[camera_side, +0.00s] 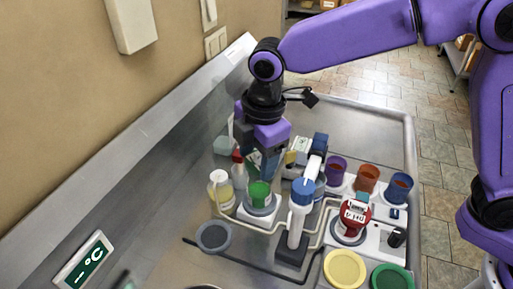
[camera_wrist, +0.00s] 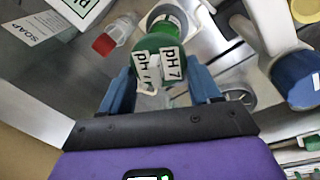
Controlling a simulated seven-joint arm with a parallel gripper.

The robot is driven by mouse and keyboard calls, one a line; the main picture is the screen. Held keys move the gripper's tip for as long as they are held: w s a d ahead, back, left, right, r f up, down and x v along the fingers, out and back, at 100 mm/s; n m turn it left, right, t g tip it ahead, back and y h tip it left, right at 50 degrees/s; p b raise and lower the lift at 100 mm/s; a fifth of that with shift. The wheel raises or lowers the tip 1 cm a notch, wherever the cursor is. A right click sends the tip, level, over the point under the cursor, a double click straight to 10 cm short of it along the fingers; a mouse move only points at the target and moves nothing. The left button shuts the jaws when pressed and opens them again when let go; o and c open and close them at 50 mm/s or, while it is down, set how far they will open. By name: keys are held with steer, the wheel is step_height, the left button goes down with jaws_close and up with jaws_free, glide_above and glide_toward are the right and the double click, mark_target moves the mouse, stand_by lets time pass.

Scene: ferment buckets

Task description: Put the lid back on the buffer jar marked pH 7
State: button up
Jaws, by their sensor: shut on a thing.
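My gripper (camera_wrist: 163,85) points down in the side view, over the group of jars. Its blue fingers are shut on a green lid (camera_wrist: 152,72) with a white pH 7 label. The green pH 7 jar (camera_side: 260,192) stands upright on a white base below the gripper. In the wrist view, the green jar (camera_wrist: 158,40) shows just beyond the held lid, with a second pH 7 label. Lid and jar overlap there, so I cannot tell whether they touch. In the side view the fingers partly hide the lid.
A white post with a blue top (camera_side: 302,192) stands close right of the jar. A yellowish bottle (camera_side: 221,188) is close left. A red-lidded jar (camera_side: 354,212) and purple, orange and blue cups (camera_side: 400,187) are farther right. A grey disc (camera_side: 213,237) lies in front.

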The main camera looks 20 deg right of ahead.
steer(key=shift+f, duration=2.55)
steer(key=shift+f, duration=0.15)
stand_by(0.4)
steer(key=o, duration=1.3)
steer(key=shift+r, duration=3.5)
steer(key=shift+c, duration=0.2)
